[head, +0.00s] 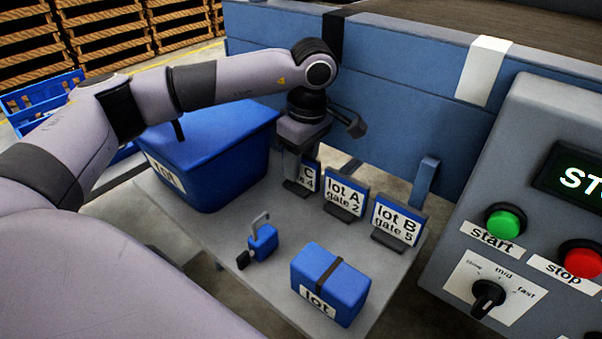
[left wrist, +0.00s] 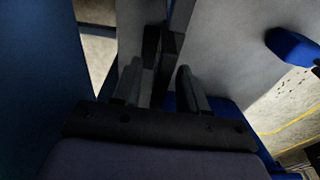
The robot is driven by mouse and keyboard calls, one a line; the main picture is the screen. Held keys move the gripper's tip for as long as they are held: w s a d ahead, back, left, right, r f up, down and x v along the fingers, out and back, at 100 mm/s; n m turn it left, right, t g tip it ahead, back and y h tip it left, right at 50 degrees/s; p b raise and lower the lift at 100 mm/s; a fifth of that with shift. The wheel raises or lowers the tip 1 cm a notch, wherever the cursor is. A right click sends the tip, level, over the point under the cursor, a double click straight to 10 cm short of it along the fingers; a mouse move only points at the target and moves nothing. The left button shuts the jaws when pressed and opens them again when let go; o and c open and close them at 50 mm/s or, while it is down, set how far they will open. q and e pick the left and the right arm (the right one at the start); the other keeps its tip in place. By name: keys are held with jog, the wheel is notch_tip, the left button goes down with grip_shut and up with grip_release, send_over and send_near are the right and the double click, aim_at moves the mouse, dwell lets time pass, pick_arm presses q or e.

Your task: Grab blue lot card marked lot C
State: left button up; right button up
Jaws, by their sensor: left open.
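The blue lot C card (head: 311,177) stands in a dark holder at the back of the grey table, left of the lot A card (head: 344,196) and the lot B card (head: 396,219). Its left part is hidden behind my left gripper (head: 298,165), which points down at the card. In the left wrist view my left gripper (left wrist: 160,84) is open, with a finger on each side of a dark, narrow upright thing, likely the card or its holder seen nearly edge-on. I cannot tell whether the fingers touch it. My right gripper is not in view.
A large blue bin (head: 215,165) stands left of the cards. A blue padlock-like piece (head: 262,240) and a blue box marked lot (head: 330,285) lie nearer the table's front. A blue machine wall (head: 400,115) rises behind; a control panel (head: 540,200) stands at right.

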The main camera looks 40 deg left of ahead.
pick_arm(q)
jog(key=shift+c, duration=0.3)
grip_shut()
jog(key=shift+r, duration=0.1)
